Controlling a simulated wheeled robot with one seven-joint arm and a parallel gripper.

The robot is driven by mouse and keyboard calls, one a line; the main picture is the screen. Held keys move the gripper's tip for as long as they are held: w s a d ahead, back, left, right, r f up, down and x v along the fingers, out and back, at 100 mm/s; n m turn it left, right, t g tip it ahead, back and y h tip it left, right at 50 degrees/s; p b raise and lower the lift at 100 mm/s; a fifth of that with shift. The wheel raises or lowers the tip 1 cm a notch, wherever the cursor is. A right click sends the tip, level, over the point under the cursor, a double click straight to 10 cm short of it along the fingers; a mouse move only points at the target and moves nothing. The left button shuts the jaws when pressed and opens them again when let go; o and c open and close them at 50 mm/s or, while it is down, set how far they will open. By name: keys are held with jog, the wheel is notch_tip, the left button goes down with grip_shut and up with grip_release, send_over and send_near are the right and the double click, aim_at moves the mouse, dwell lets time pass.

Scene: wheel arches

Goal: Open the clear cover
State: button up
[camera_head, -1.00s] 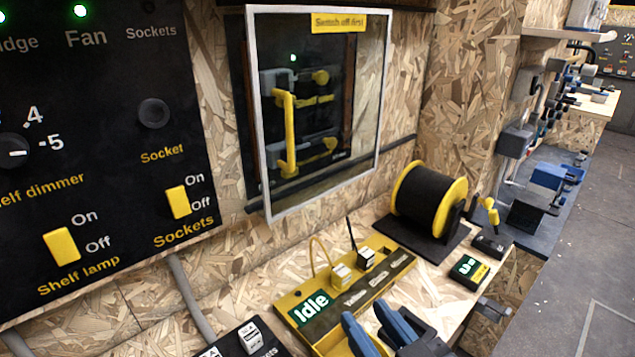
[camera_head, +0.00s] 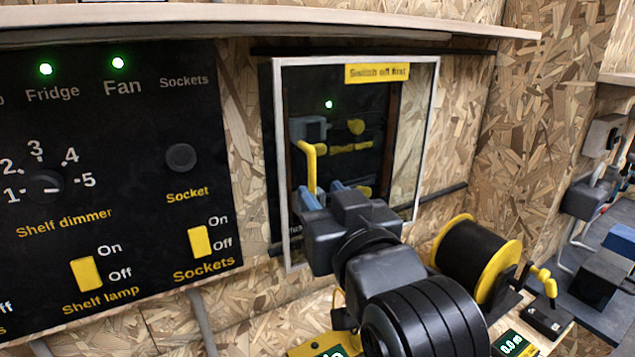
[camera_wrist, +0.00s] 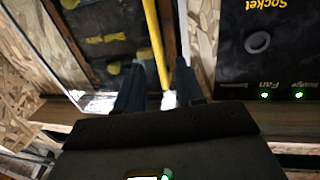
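The clear cover (camera_head: 420,130) is a see-through panel in a pale grey frame on the wall, with a yellow "Switch off first" label at its top. A yellow upright handle (camera_head: 310,160) is at its left side. Dark equipment with yellow parts and a green light shows through the panel. My gripper (camera_head: 325,189) is in front of the lower part of the cover and hides the handle's lower end. In the wrist view, which is upside down, the yellow handle (camera_wrist: 154,45) runs between the two fingers of my gripper (camera_wrist: 159,88), which stand apart with gaps beside it.
A black switch panel (camera_head: 130,215) is on the wall to the left. A shelf (camera_head: 250,25) runs above the cover. A yellow-sided black reel (camera_head: 475,255) and a small box with a yellow lever (camera_head: 545,310) are at lower right.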

aim_at(313, 185)
jog(key=shift+x, duration=1.95)
jog(key=shift+c, duration=0.4)
grip_shut()
